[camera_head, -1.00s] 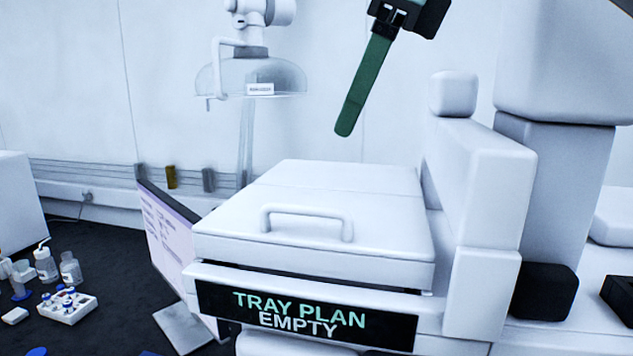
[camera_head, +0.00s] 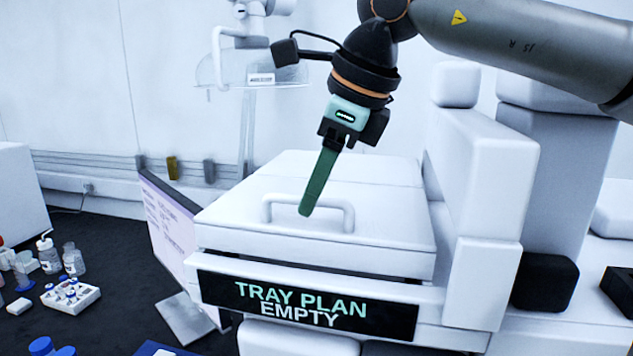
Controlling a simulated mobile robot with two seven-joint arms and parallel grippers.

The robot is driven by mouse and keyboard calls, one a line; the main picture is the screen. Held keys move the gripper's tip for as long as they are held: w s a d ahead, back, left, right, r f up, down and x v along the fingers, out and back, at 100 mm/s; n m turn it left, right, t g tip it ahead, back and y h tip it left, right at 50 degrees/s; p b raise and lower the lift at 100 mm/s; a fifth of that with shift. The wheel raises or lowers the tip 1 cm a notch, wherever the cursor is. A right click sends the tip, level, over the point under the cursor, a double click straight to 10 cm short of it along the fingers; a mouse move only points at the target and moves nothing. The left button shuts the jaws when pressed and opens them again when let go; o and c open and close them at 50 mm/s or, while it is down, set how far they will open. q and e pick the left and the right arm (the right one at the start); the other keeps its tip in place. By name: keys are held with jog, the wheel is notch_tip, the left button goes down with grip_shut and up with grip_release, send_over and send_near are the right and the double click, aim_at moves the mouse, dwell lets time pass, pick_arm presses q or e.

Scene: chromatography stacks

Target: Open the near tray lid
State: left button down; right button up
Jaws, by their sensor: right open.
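The near tray lid (camera_head: 385,225) is a white, flat cover and lies shut on the white instrument, above a black panel (camera_head: 305,308) reading "TRAY PLAN EMPTY". A white bar handle (camera_head: 348,213) stands on top of the lid. My right gripper (camera_head: 307,211) comes down from the upper right, with green fingers pointing down at the handle. It is open, though the fingers overlap in this view and look like one. The fingertips overlap the handle's middle in the picture; I cannot tell whether they touch it. My left gripper is not in view.
A screen (camera_head: 170,225) stands left of the instrument. A white rack of vials (camera_head: 70,297) and several bottles stand on the dark bench at the left. A tall white block (camera_head: 470,180) rises close along the lid's right side.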

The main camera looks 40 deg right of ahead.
jog(key=shift+c, duration=0.4)
grip_shut()
dwell(1.0)
